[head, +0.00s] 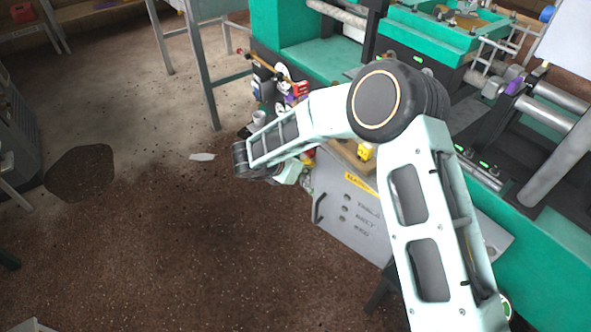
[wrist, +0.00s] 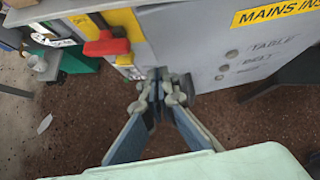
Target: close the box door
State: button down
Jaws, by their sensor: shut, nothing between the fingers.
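The grey metal box (head: 346,212) stands below the green machine, with a yellow label and a dark handle (head: 318,208) on its front. In the wrist view its grey front panel (wrist: 195,50) fills the upper right, with a yellow "MAINS" label (wrist: 275,12) and several round knobs. My gripper (wrist: 160,84) is shut and empty, its tips overlapping the panel's lower left edge in the picture. I cannot tell whether they touch it. In the head view my arm hides most of the gripper and part of the box. How far the door stands open is unclear.
A red switch handle (wrist: 106,44) on a yellow plate is left of the panel. The green machine (head: 545,245) with rollers is at the right. A cluttered shelf area (head: 280,85) is behind my arm. Brown floor (head: 180,265) at the left is open, with a white scrap (head: 202,157).

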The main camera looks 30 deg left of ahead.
aim_at(319, 155)
jog(key=shift+w+d+r, duration=0.1)
jog(key=shift+w+d, duration=0.1)
jog(key=shift+w, duration=0.55)
jog(key=shift+w+d+r, duration=0.1)
jog(key=shift+w+d, duration=0.05)
jog(key=shift+w, duration=0.55)
jog(key=w, duration=0.4)
jog(key=shift+w+d+f+b, duration=0.1)
jog(key=shift+w+d+b, duration=0.05)
jog(key=shift+d+b, duration=0.25)
jog(key=shift+a, duration=0.1)
